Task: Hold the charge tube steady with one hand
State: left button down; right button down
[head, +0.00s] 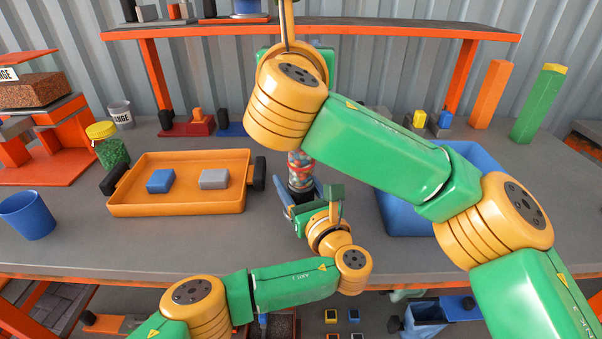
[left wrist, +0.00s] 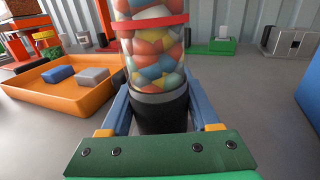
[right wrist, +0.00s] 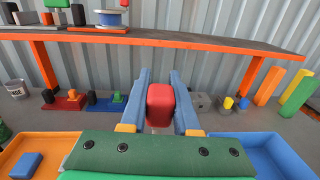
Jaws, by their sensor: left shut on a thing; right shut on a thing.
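The charge tube (head: 300,172) is clear, filled with multicoloured pellets, and stands upright near the middle of the bench. In the left wrist view the tube (left wrist: 155,55) has a red band and a black base. My left gripper (head: 300,198) is shut on the black base, with one blue finger on each side. In the right wrist view my right gripper (right wrist: 160,100) is shut on a red block-like piece (right wrist: 160,105), held above the bench. My right arm hides that gripper and the tube's upper part in the head view.
An orange tray (head: 140,208) with a blue block (head: 160,181) and a grey block (head: 214,179) lies left of the tube. A blue bin (head: 395,215) stands right. An orange shelf (head: 400,31) spans the back. A blue cup (head: 27,215) is at far left.

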jog(key=shift+f, duration=1.85)
jog(key=shift+r, duration=1.05)
jog(key=shift+f, duration=1.9)
jog(key=c, duration=0.6)
grip_release()
